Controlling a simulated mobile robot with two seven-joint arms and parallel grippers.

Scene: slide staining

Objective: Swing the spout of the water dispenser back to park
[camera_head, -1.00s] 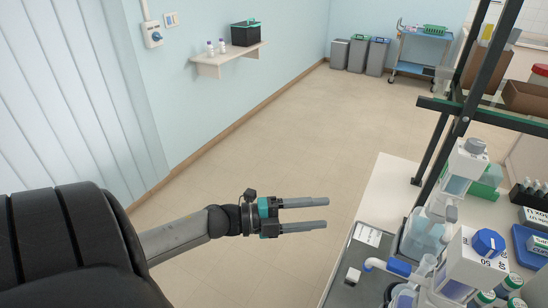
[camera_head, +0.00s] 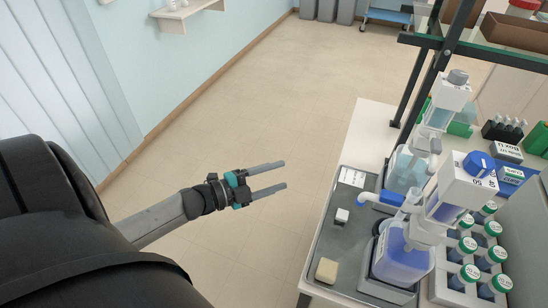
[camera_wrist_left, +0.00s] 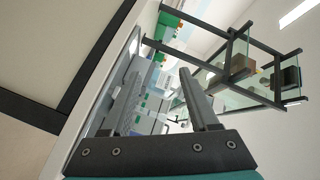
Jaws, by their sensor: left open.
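A dispenser (camera_head: 467,180) with a blue cap and a white body stands over a bottle of purple-blue liquid on the grey tray. A blue spout (camera_head: 388,199) with a white bent tip points left over the tray, near the dispenser. A second dispenser (camera_head: 443,98) with a grey cap stands behind it over a pale blue bottle. I cannot read which one holds water. My left gripper (camera_head: 284,174) is open and empty, left of the bench and apart from the spout. Its two fingers also show in the left wrist view (camera_wrist_left: 160,72). My right gripper is not in view.
The grey tray (camera_head: 335,236) also holds a small white block (camera_head: 342,215), a cream block (camera_head: 326,271) and a label card. Several green-capped bottles (camera_head: 464,244) stand right of the dispensers. A dark shelf frame (camera_head: 409,95) rises behind. Open floor lies left of the bench.

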